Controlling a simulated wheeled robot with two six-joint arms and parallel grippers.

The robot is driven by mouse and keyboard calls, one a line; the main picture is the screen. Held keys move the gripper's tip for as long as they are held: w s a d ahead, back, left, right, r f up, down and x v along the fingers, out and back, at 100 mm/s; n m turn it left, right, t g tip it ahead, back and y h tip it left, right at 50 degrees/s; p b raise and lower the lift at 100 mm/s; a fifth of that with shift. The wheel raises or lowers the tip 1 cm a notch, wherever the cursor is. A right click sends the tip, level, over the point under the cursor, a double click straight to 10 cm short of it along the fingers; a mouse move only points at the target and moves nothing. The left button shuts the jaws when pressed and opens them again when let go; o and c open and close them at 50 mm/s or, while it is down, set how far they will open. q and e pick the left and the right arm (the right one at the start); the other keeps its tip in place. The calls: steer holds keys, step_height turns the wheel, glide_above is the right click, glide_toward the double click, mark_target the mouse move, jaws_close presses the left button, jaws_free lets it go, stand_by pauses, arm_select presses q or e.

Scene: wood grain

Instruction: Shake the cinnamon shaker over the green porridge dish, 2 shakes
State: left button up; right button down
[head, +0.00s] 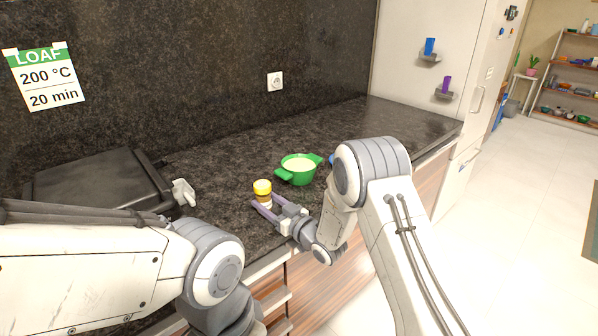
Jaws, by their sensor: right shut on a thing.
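I cannot tell whether the shaker's base touches the counter. The green porridge dish (297,177) is a two-handled pot with pale porridge in it. It stands on the counter, to the right of the shaker and a little behind it, apart from it. My left arm comes in from the left, but its gripper is out of view.
A black appliance (98,186) stands on the dark counter (225,165) at the left, with a white lever-like part (184,192) beside it. A blue thing (332,159) is mostly hidden behind my right arm. The counter behind the dish and to its right looks clear.

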mark_target(268, 189)
steer(key=shift+r, duration=0.15)
steer(key=shift+r+p, duration=0.55)
steer(key=shift+r, duration=0.3)
steer(key=shift+r, duration=0.15)
steer(key=shift+r+p, duration=0.75)
steer(key=shift+r, duration=0.4)
steer(key=shift+r+p, duration=0.7)
steer(key=shift+r, duration=0.5)
